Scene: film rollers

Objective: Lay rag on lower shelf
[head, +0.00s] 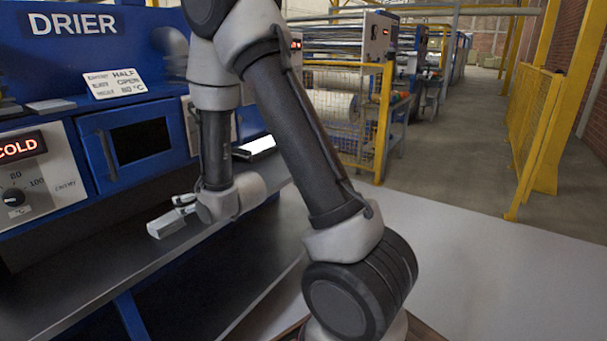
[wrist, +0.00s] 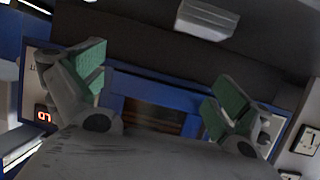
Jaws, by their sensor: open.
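My gripper (wrist: 157,82) is open, with green pads on its two spread fingers and nothing between them. In the head view my gripper (head: 187,204) is low over the dark upper shelf (head: 95,265) in front of the drier. A pale grey block-like thing (head: 165,224) shows beside it. A pale block (wrist: 208,18) also shows beyond the fingers in the wrist view, apart from them. I cannot tell whether either is the rag; no rag is clearly recognisable. The dark lower shelf (head: 205,291) lies beneath, partly hidden by the upper shelf, with its visible part bare.
The blue drier (head: 85,55) has a dark window (head: 142,141), a red COLD display (head: 20,147) and a knob (head: 14,197). A blue support (head: 131,315) stands under the upper shelf. Yellow guards (head: 385,120) and machines stand behind; the floor at right is clear.

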